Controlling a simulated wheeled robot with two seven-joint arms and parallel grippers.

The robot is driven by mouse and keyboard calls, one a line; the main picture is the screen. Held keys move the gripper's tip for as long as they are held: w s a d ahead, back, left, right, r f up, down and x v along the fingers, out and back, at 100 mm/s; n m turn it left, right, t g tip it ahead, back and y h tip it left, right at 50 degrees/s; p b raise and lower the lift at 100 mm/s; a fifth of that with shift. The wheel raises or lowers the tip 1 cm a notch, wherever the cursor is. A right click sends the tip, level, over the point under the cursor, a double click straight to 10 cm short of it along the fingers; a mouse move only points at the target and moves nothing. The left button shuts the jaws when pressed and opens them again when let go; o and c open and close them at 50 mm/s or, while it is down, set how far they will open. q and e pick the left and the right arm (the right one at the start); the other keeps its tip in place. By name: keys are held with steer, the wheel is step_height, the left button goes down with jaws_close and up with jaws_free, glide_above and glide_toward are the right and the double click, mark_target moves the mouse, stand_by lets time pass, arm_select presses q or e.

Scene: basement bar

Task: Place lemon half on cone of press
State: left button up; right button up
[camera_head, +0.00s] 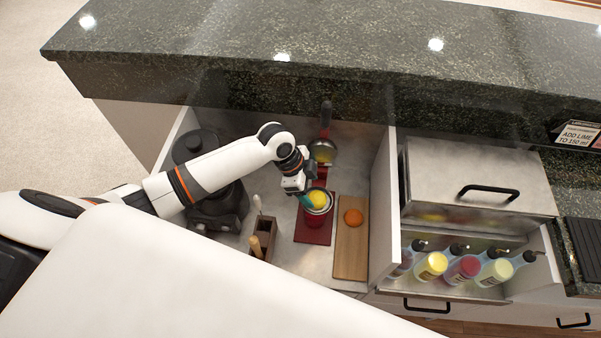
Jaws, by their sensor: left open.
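The press (314,230) is red and stands in the counter recess on a red base. Its raised upper part (323,152) has a dark handle at the back. A yellow lemon half (318,198) shows at the top of the press's pale-rimmed cup, apparently on the cone, which is hidden. My left gripper (309,199), with teal fingertips, is open right at the lemon half, on its left side. The view is too small to tell whether a fingertip still touches it. My right gripper is not in view.
A wooden board (350,258) with an orange fruit (354,217) lies right of the press. A dark appliance (216,207) and a wooden utensil holder (264,238) stand left. Several bottles (432,266) fill a rack at right. The granite ledge (300,50) overhangs behind.

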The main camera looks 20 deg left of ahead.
arm_select(q)
steer(key=v, duration=0.8)
steer(key=shift+r, duration=0.1)
